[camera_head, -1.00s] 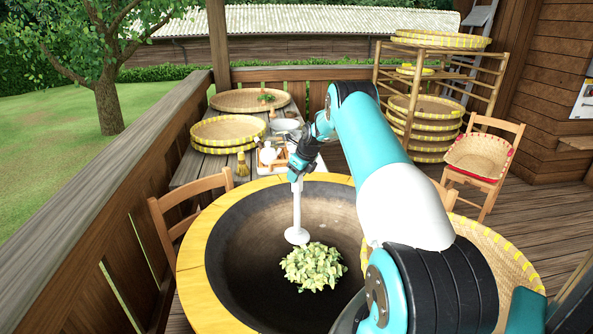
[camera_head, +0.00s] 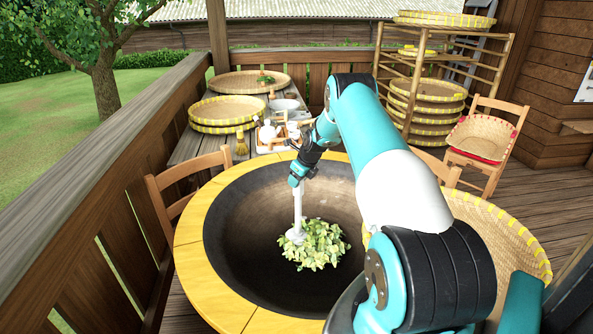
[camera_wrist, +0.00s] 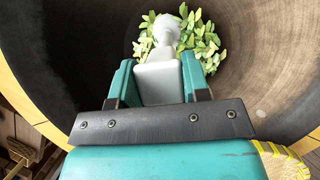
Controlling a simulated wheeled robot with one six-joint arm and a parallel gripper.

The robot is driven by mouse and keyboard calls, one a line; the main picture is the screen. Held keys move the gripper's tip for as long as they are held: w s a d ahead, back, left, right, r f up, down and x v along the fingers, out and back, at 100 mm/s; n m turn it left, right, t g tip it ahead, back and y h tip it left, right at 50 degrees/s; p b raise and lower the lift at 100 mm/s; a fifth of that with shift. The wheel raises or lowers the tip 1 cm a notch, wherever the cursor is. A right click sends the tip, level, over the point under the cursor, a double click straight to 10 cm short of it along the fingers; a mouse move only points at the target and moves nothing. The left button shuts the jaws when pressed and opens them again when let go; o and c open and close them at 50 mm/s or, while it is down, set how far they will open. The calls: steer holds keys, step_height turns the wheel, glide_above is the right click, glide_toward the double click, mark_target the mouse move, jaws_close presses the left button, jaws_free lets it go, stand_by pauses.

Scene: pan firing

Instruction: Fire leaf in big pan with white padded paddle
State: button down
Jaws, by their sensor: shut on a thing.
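The big pan (camera_head: 232,240) is a wide dark bowl with a yellow wooden rim. A heap of pale green leaves (camera_head: 322,246) lies in it, right of its middle. My gripper (camera_head: 300,174) is over the pan and shut on the handle of the white paddle (camera_head: 298,205). The paddle points down, and its rounded head is at the left edge of the leaf heap, seemingly touching it. In the wrist view the paddle (camera_wrist: 165,40) sits between the two teal fingers, with the leaves (camera_wrist: 205,42) around and behind its head, which partly hides them.
A wooden table behind the pan holds stacked round trays (camera_head: 226,108), a flat basket (camera_head: 248,80), a small brush (camera_head: 241,144) and a tray of tools (camera_head: 275,146). A chair (camera_head: 180,180) stands left, a large basket (camera_head: 500,225) right. A rack (camera_head: 428,100) of trays stands behind.

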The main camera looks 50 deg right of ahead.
steer(key=s+a+p, duration=0.4)
steer(key=s+a, duration=0.2)
steer(key=s, duration=0.1)
steer(key=s+d, duration=0.3)
steer(key=s, duration=0.3)
steer(key=w+d+b, duration=1.1)
steer(key=w, duration=0.2)
steer(key=s+d+p, duration=0.2)
steer(key=s+d, duration=0.1)
steer(key=s, duration=0.3)
steer(key=s+a+p, duration=0.8)
steer(key=s, duration=0.1)
step_height(320, 180, up, 22)
steer(key=p, duration=1.3)
steer(key=shift+f+p, duration=0.15)
steer(key=shift+p, duration=0.2)
